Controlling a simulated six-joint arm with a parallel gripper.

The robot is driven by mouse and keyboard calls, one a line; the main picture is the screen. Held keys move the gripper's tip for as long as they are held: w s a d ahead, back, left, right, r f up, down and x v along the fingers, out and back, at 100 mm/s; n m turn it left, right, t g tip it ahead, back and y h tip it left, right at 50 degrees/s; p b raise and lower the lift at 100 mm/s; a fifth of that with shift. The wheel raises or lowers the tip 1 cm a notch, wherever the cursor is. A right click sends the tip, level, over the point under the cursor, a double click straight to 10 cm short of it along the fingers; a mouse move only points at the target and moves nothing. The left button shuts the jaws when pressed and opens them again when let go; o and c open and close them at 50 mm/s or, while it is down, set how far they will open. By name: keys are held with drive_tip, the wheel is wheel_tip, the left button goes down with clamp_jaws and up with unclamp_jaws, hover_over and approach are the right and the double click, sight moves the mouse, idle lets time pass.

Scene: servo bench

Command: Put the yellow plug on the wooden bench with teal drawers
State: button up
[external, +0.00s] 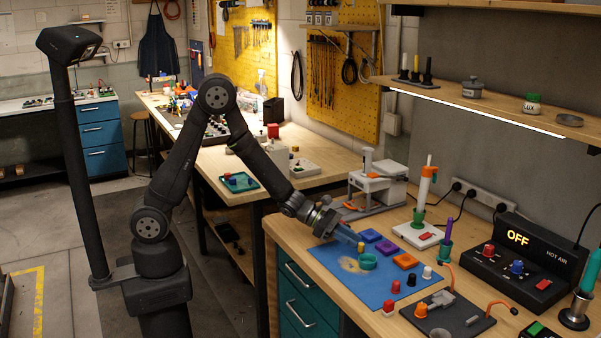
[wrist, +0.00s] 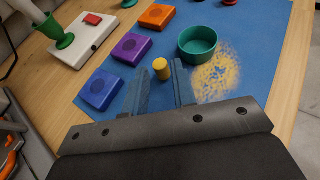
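The yellow plug (wrist: 161,70) is a small upright cylinder on the blue mat, between the tips of my gripper in the wrist view. A gap shows on each side of it. In the external view the yellow plug (external: 361,247) is a small spot at the fingertips, partly hidden. My gripper (wrist: 160,82) is open and low over the mat; it also shows in the external view (external: 352,238). The wooden bench (external: 281,237) with teal drawers (external: 300,294) carries the mat.
A green round dish (wrist: 197,46) stands right of the plug, beside yellow crumbs (wrist: 216,77). Purple (wrist: 131,48), blue (wrist: 99,90) and orange (wrist: 157,16) square blocks lie nearby. Several small coloured plugs, a hot air station (external: 522,258) and a dark plate (external: 448,318) occupy the bench's right side.

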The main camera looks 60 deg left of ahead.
drive_tip(key=shift+o, duration=0.3)
drive_tip(key=v, duration=0.8)
drive_tip(key=shift+s+a, duration=0.1)
drive_tip(key=shift+a, duration=0.05)
drive_tip(key=shift+r, duration=0.1)
